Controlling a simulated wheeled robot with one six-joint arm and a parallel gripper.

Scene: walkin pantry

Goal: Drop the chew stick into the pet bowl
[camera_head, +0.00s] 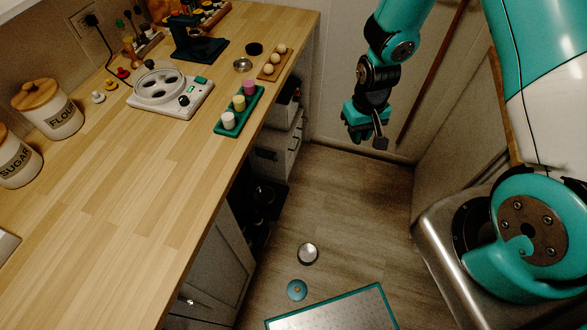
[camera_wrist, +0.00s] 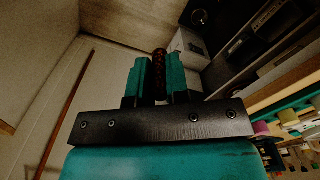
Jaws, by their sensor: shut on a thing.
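My gripper (camera_head: 368,128) is in the upper right of the head view, raised above the floor and apart from the counter. In the wrist view, its two teal fingers (camera_wrist: 158,78) are shut on a dark reddish-brown stick, the chew stick (camera_wrist: 160,66), whose end shows between them. The stick cannot be made out clearly in the head view. A small round silver bowl (camera_head: 308,254), seemingly the pet bowl, sits on the floor at lower centre, well below and left of my gripper. It looks empty.
A small teal round thing (camera_head: 297,290) lies on the floor near the bowl, beside a teal-edged grey mat or tray (camera_head: 335,313). The wooden counter (camera_head: 110,210) fills the left, with canisters and a green tray (camera_head: 239,110). A metal bin (camera_head: 440,240) stands at right.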

